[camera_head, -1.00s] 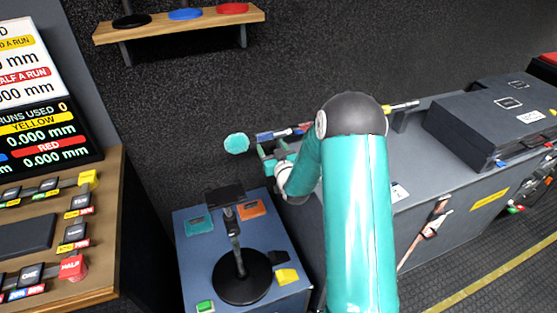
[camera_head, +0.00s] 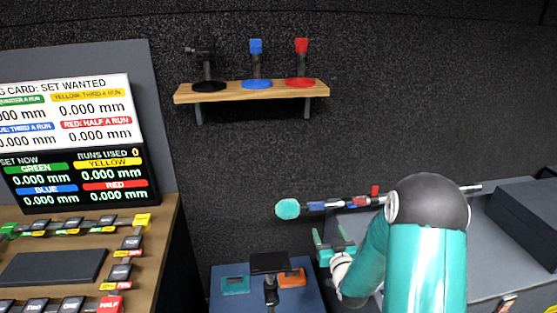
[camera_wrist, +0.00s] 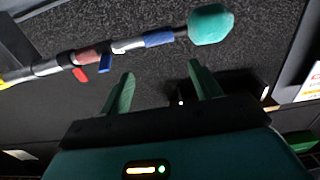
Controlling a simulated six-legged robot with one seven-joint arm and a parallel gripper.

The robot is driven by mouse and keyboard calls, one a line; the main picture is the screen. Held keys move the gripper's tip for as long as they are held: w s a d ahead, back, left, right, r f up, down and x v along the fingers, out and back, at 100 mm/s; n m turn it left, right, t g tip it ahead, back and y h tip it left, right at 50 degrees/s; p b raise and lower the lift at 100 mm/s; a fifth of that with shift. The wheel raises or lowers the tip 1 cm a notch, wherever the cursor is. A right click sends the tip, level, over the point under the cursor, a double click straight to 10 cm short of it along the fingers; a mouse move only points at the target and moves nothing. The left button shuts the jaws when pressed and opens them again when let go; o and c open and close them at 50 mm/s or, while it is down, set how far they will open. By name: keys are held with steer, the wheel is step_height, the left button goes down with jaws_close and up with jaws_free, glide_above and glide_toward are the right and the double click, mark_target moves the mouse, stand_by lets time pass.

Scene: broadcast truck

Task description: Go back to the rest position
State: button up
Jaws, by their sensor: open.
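My gripper (camera_head: 332,240) is at the end of my teal arm, right of centre in the head view. Its two green fingers stand apart with nothing between them. In the wrist view my gripper (camera_wrist: 160,92) is also open and empty. A boom pole with a teal tip (camera_head: 287,209) and blue and red clamps lies just beyond the gripper. The pole also shows in the wrist view (camera_wrist: 62,63), apart from the fingers.
A blue-grey stand (camera_head: 235,304) with a black device and coloured pads is below left of my gripper. A wooden shelf (camera_head: 250,91) holds three small stands on the wall. A wooden desk (camera_head: 160,235) with buttons and a display board (camera_head: 75,145) stand left. A grey case (camera_head: 525,220) is right.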

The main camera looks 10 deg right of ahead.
steer(key=s+a+r+g+h, duration=0.1)
steer(key=s+a+r+g, duration=0.2)
steer(key=r, duration=0.4)
steer(key=s+a+r+g, duration=0.2)
steer(key=s+r+g, duration=0.1)
steer(key=s+r, duration=0.4)
steer(key=s+a+r+g, duration=0.2)
steer(key=s+r+g, duration=0.1)
steer(key=s, duration=0.8)
steer(key=s+a+r+g+y, duration=0.1)
steer(key=s+a+r+g, duration=0.2)
steer(key=s, duration=0.8)
steer(key=shift+s+a, duration=0.15)
steer(key=shift+s, duration=0.1)
stand_by(1.5)
